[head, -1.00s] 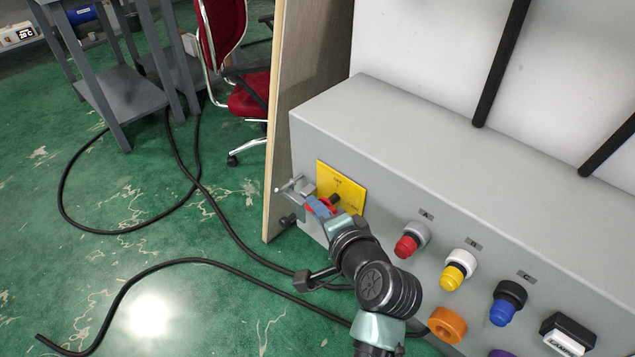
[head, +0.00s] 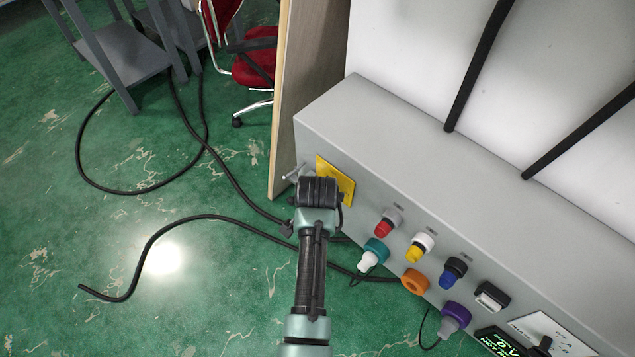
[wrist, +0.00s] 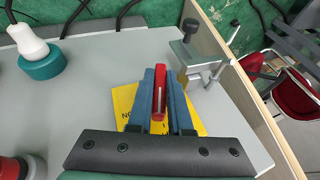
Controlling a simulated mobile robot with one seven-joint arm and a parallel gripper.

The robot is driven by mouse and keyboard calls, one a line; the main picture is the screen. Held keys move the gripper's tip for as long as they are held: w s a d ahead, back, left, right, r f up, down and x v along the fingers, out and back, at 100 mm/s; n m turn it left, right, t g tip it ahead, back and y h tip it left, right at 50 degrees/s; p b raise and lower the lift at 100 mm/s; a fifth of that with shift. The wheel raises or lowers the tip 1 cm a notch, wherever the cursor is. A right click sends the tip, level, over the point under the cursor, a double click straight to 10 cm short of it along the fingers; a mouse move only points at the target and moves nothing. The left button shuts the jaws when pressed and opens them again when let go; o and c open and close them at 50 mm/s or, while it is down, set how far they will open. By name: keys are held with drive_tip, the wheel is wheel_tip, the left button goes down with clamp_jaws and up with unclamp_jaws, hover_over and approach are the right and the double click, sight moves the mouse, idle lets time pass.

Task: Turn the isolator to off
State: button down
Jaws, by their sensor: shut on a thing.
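The isolator has a yellow plate (head: 345,183) at the left end of the grey panel front. The plate also shows in the wrist view (wrist: 124,100), partly covered by my fingers, with lettering mostly hidden. Its red handle (wrist: 160,90) stands out from the plate and lies lengthwise between my fingers. My gripper (wrist: 161,88) is shut on the red handle, one blue-grey finger on each side. In the head view my wrist hides the handle and fingertips. The handle's marked position cannot be read.
Right of the isolator are red (head: 385,225), yellow (head: 418,247) and blue (head: 452,272) knobs, with teal (head: 374,250) and orange (head: 416,281) parts below. A metal clamp (wrist: 200,52) sits beside the plate, near a wooden board (head: 300,90). Black cables cross the floor.

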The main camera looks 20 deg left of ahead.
drive_tip(key=shift+w+d+r+n+g+h, duration=0.1)
drive_tip(key=shift+w+r+n+g+h, duration=0.1)
drive_tip(key=shift+h, duration=0.4)
drive_tip(key=shift+w+d+r+n+g+h, duration=0.1)
drive_tip(key=shift+g+h, duration=0.1)
drive_tip(key=shift+h, duration=0.4)
drive_tip(key=shift+w+r+n+g+h, duration=0.1)
drive_tip(key=shift+w+g+h, duration=0.1)
drive_tip(key=shift+h, duration=0.4)
drive_tip(key=c, duration=0.8)
unclamp_jaws()
drive_tip(key=shift+c, duration=0.2)
drive_tip(key=shift+s+f, duration=0.15)
drive_tip(key=shift+s+a+r+p, duration=0.15)
drive_tip(key=shift+s+r+p, duration=0.05)
drive_tip(key=shift+r+p, duration=0.25)
drive_tip(key=p+v, duration=0.2)
drive_tip(key=v, duration=1)
drive_tip(key=shift+w, duration=0.15)
